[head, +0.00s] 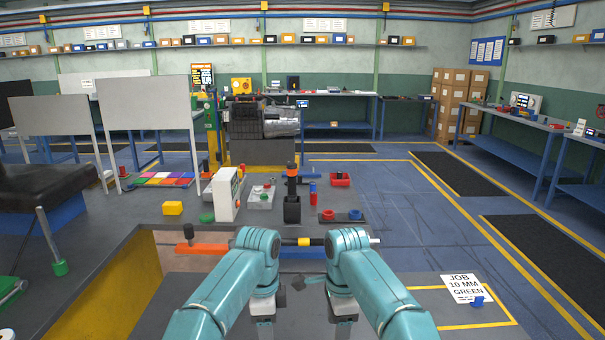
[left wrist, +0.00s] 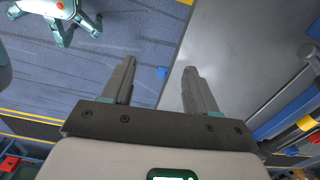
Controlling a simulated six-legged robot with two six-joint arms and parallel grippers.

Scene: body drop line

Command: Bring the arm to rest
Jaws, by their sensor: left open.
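My left gripper (left wrist: 160,78) is open in the left wrist view, its two dark fingers apart with nothing held between them. A small blue piece shows beyond the fingertips, apart from them. In the head view both of my teal arms come in from the bottom edge and bend at the bottom middle. The left wrist (head: 263,305) hangs below its bend, with its fingers not clearly visible. My right gripper (head: 343,308) hangs beside it, and its jaws are too small and hidden to read.
An orange bar (head: 203,250) and a yellow-walled opening (head: 128,278) lie left. A black post (head: 292,208) stands ahead. Open floor lies right of centre.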

